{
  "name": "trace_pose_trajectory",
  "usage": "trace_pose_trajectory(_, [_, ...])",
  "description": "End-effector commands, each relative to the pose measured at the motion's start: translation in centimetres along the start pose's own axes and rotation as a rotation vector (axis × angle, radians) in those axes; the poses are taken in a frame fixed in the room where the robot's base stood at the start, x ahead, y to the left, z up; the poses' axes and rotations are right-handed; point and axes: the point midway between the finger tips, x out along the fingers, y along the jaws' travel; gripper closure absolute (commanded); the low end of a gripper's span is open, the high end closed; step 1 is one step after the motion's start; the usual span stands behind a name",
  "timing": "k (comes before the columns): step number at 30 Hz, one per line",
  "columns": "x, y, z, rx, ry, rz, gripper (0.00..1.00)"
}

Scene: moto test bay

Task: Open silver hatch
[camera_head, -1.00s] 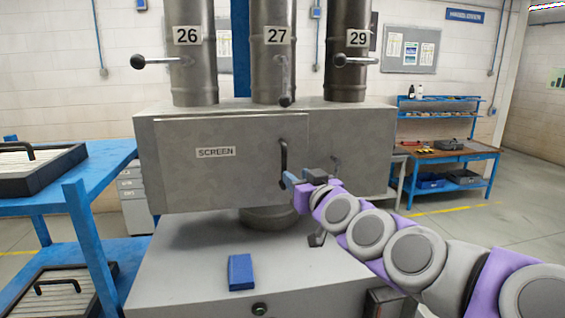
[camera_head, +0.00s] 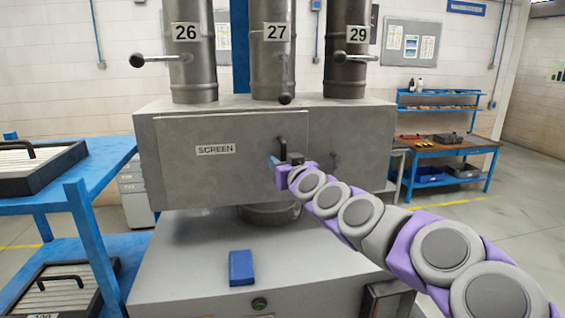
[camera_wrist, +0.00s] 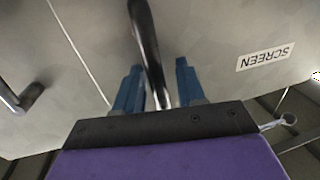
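The silver hatch (camera_head: 230,178), labelled SCREEN, is the front door of the grey metal box and looks shut. It also fills much of the wrist view (camera_wrist: 215,30), where its label is upside down. Its dark curved handle (camera_head: 283,143) is near its right edge; my gripper hides the lower part. In the wrist view the handle (camera_wrist: 144,35) runs between the two blue fingers of my gripper (camera_wrist: 158,85). The fingers are apart, with a gap on each side of the bar. In the head view my gripper (camera_head: 277,160) is at the handle's lower half.
A small latch (camera_head: 335,160) is on the box's fixed panel right of the hatch. Pipes numbered 26, 27 (camera_head: 272,60) and 29 rise above. A blue rack (camera_head: 90,225) stands close on the left. A blue block (camera_head: 241,268) lies on the grey surface below.

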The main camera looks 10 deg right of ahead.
Motion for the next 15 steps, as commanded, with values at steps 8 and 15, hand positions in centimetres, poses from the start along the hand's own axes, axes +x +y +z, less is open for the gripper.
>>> trace_pose_trajectory(8, [0.0, 0.03, 0.0, 0.0, 0.0, 0.0, 0.79])
trace_pose_trajectory(15, [-0.01, 0.03, 0.01, 0.001, 0.0, 0.0, 1.0])
